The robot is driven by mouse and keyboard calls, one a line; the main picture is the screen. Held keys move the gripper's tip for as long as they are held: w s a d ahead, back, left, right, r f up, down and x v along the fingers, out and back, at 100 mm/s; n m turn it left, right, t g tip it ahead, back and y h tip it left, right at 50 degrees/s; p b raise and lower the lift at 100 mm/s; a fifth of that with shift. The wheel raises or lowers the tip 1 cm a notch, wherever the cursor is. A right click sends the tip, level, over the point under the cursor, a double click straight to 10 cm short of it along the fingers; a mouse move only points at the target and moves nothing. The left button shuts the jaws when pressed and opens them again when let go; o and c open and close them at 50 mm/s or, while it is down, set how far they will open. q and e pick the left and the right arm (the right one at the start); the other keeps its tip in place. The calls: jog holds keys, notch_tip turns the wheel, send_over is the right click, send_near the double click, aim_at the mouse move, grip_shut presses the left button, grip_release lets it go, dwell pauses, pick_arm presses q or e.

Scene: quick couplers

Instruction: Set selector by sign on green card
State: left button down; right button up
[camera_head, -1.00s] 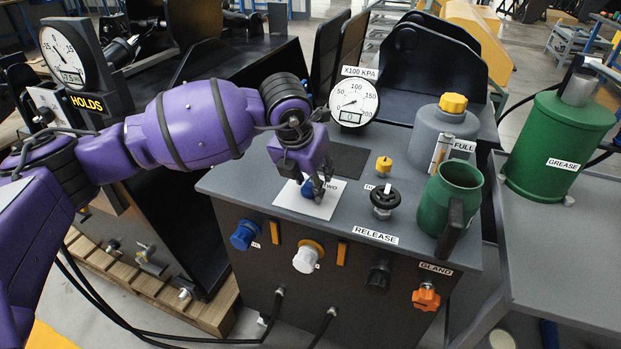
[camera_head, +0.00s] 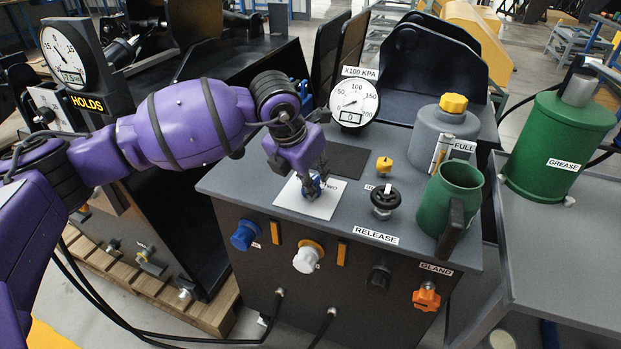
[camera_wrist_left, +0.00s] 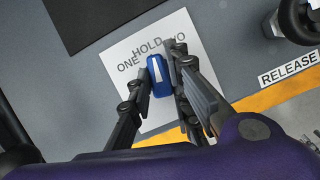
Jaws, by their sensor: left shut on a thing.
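The selector is a blue knob (camera_wrist_left: 158,77) with a white pointer line, standing on a white plate (camera_wrist_left: 188,38) printed ONE, HOLD and TWO. Its line appears to point roughly toward HOLD. In the head view the knob is mostly hidden by my fingers over the white plate (camera_head: 322,208). My left gripper (camera_head: 314,184) comes down from above and is shut on the knob, one finger on each side, as the left wrist view shows (camera_wrist_left: 160,78). I see no green card in these frames. My right gripper is not in view.
Beside the plate are a black release knob (camera_head: 384,199), a small yellow knob (camera_head: 383,165) and a pressure gauge (camera_head: 354,103). A green jug (camera_head: 449,200) and a grey bottle (camera_head: 445,133) stand to the right. A HOLDS gauge (camera_head: 63,55) is at the left.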

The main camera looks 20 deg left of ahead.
pick_arm(q)
jog(key=m+h, duration=0.1)
jog(key=m, duration=0.2)
jog(key=m+g+h, duration=0.1)
jog(key=m, duration=0.2)
jog(key=shift+w+a+m, duration=0.1)
jog(key=shift+a+m, duration=0.05)
jog(key=shift+m, duration=0.15)
dwell(0.3)
jog(key=c, duration=1.6)
grip_release()
jog(key=shift+r, duration=0.1)
jog(key=v, duration=1.1)
jog(key=shift+a+r, duration=0.25)
jog(key=shift+r, duration=0.1)
